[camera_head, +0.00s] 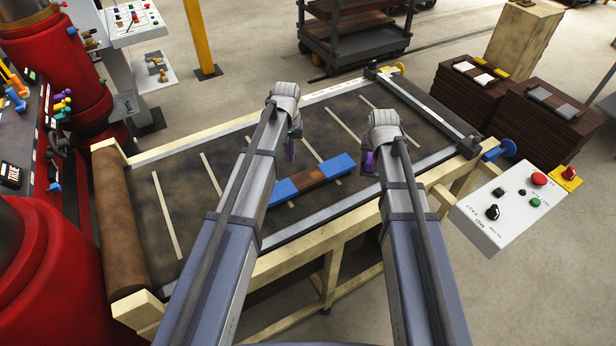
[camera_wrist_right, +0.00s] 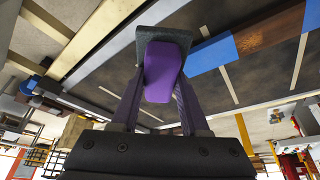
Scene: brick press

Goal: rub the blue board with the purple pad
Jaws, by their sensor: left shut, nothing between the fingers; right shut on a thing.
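The blue board (camera_head: 340,164) lies on the dark conveyor bed between my two arms. Both its ends are blue and a brown stretch (camera_head: 313,177) covers its middle. It also shows at the upper right of the right wrist view (camera_wrist_right: 210,55). My right gripper (camera_head: 369,160) is right of the board and is shut on the purple pad (camera_wrist_right: 163,68), which has a dark grey face. In the head view the pad is mostly hidden. My left gripper (camera_head: 291,149) is shut and empty, above the board's far side.
The conveyor table (camera_head: 140,190) has pale slats and a brown roller (camera_head: 120,235) at left. A control box (camera_head: 510,210) stands at its right. Red machinery (camera_head: 40,270) is at the far left. Brick stacks (camera_head: 545,120) and a cart (camera_head: 350,35) stand behind.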

